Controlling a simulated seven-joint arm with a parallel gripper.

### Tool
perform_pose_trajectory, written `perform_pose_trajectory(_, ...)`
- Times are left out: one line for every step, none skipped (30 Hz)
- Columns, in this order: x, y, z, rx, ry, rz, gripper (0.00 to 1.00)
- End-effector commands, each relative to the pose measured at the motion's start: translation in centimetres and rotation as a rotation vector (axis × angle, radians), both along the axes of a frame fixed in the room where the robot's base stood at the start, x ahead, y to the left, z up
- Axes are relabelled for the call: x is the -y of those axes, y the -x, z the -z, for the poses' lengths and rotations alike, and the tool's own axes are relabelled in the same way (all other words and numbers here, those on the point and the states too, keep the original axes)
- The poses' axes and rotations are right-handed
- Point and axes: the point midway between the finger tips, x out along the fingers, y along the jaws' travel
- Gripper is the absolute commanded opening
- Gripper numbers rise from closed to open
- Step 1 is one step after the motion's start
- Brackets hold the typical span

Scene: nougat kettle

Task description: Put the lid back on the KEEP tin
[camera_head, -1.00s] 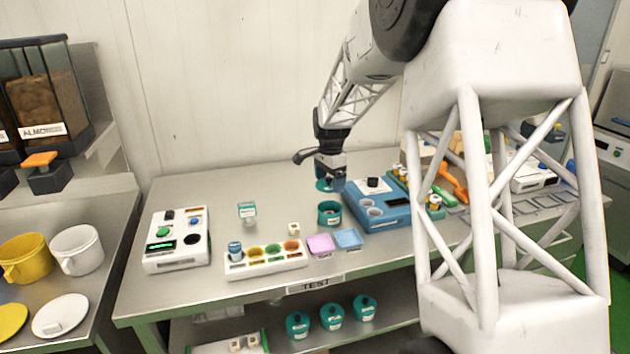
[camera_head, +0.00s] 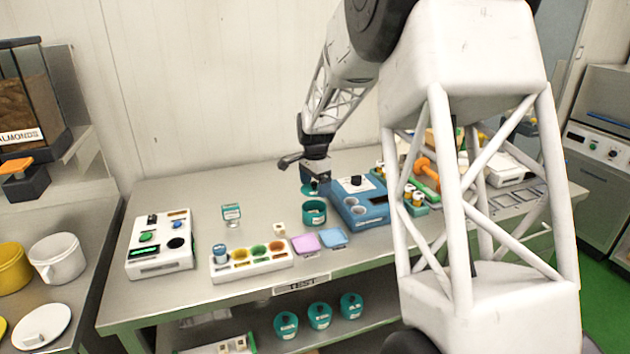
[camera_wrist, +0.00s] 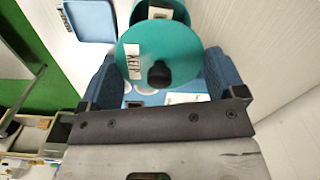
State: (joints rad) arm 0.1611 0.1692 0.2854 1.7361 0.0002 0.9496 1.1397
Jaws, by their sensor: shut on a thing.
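The KEEP lid (camera_wrist: 180,50) is a teal disc with a black knob and a white KEEP label. My gripper (camera_wrist: 158,76) is shut on it, with a blue finger at each side in the wrist view. In the head view my gripper (camera_head: 316,184) holds the lid (camera_head: 307,190) above and slightly left of the open teal tin (camera_head: 314,216) on the bench. The lid is apart from the tin in the head view. In the wrist view the tin (camera_wrist: 172,10) shows partly behind the lid, its lower part hidden.
A blue device (camera_head: 360,208) stands close to the tin's right. Pink (camera_head: 305,244) and blue (camera_head: 333,238) trays lie in front, beside a white tray of coloured cups (camera_head: 222,268). A small labelled jar (camera_head: 231,215) stands left. Several lidded teal tins (camera_head: 320,317) sit on the lower shelf.

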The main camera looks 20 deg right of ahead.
Motion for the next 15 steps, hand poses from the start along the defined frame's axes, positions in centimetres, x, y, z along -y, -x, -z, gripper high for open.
perform_pose_trajectory(0.0, 0.0, 0.4, -0.001, 0.000, 0.000, 0.67)
perform_pose_trajectory(0.0, 0.0, 0.6, 0.000, 0.000, 0.000, 0.67)
perform_pose_trajectory(0.0, 0.0, 0.9, 0.000, 0.000, 0.000, 0.67)
perform_pose_trajectory(0.0, 0.0, 1.1, 0.000, 0.000, 0.000, 0.67)
perform_pose_trajectory(0.0, 0.0, 1.3, -0.001, 0.000, 0.000, 0.67)
perform_pose_trajectory(0.0, 0.0, 1.6, -0.001, -0.001, 0.000, 0.67)
perform_pose_trajectory(0.0, 0.0, 1.9, -0.002, 0.000, 0.000, 0.67)
perform_pose_trajectory(0.0, 0.0, 2.1, -0.002, 0.000, 0.000, 0.67)
perform_pose_trajectory(0.0, 0.0, 2.4, -0.002, 0.000, 0.000, 0.67)
perform_pose_trajectory(0.0, 0.0, 2.6, -0.001, -0.001, 0.000, 0.67)
perform_pose_trajectory(0.0, 0.0, 2.8, -0.001, -0.001, 0.000, 0.67)
perform_pose_trajectory(0.0, 0.0, 3.1, -0.001, 0.000, 0.000, 0.67)
perform_pose_trajectory(0.0, 0.0, 3.2, -0.001, 0.000, 0.000, 0.67)
perform_pose_trajectory(0.0, 0.0, 3.4, -0.001, 0.000, 0.000, 0.67)
perform_pose_trajectory(0.0, 0.0, 3.7, -0.001, 0.000, 0.000, 0.67)
